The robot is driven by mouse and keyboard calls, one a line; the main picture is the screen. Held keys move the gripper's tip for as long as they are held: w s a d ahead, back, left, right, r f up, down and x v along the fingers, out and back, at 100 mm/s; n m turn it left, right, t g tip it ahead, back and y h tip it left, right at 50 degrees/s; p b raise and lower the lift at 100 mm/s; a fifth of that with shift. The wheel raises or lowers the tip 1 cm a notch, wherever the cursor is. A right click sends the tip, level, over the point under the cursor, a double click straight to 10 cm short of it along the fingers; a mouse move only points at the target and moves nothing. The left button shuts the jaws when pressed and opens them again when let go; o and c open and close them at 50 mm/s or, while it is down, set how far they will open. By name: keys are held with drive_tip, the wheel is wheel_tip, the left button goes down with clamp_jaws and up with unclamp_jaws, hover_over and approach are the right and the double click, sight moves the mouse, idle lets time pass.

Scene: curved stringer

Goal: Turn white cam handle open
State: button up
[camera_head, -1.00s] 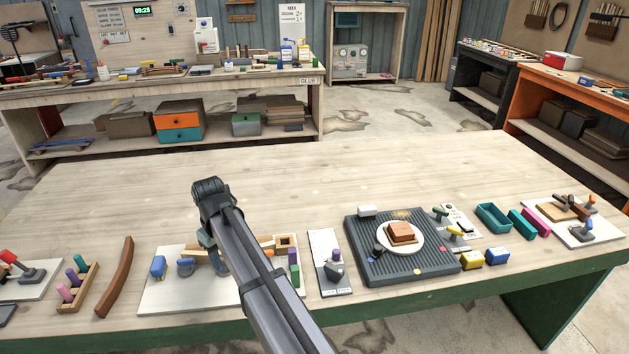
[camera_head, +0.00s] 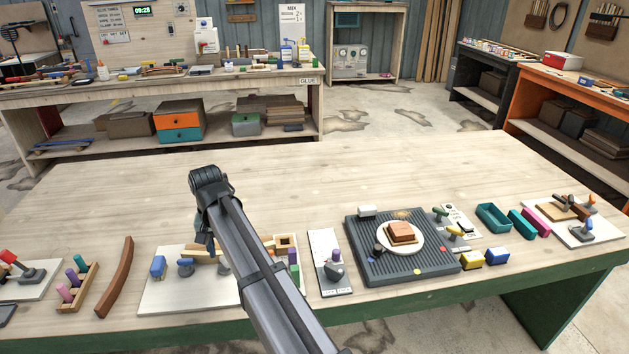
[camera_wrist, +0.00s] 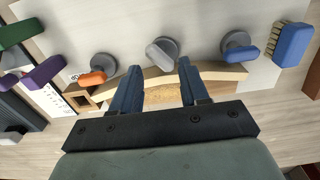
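The white cam handle (camera_wrist: 158,54) sits on a round grey base in the middle of a row of three cams in the wrist view. It lies just beyond and between my fingertips, with no visible contact. My gripper (camera_wrist: 160,70) is open, its two dark blue fingers apart over the curved wooden stringer (camera_wrist: 225,72). An orange cam handle (camera_wrist: 91,78) is at the left and a blue cam handle (camera_wrist: 242,54) at the right. In the head view my arm hides the white handle; the pale fixture board (camera_head: 165,295) shows beside it.
A blue brush (camera_wrist: 291,44) lies right of the blue cam. Purple (camera_wrist: 45,72) and green (camera_wrist: 14,32) blocks stand at the left in the wrist view. A grey ribbed mat (camera_head: 385,270) with a plate is right of the board. The table's far part is clear.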

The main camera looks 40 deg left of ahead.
wheel_tip(320, 180, up, 11)
drive_tip(key=w+d+t, duration=0.1)
drive_tip(key=w+d, duration=0.4)
drive_tip(key=w, duration=0.7)
drive_tip(key=w+d+m+t+y, duration=0.1)
drive_tip(key=w+d, duration=0.5)
drive_tip(key=w, duration=0.6)
drive_tip(key=shift+w+d+r, duration=0.2)
drive_tip(key=shift+w+r, duration=0.1)
drive_tip(key=shift+s, duration=0.1)
drive_tip(key=n+g+h, duration=0.1)
drive_tip(key=n+g, duration=0.1)
drive_tip(key=n, duration=0.6)
hover_over(224, 259)
drive_tip(key=f, duration=0.1)
wheel_tip(224, 259, down, 14)
drive_tip(key=shift+r, duration=0.15)
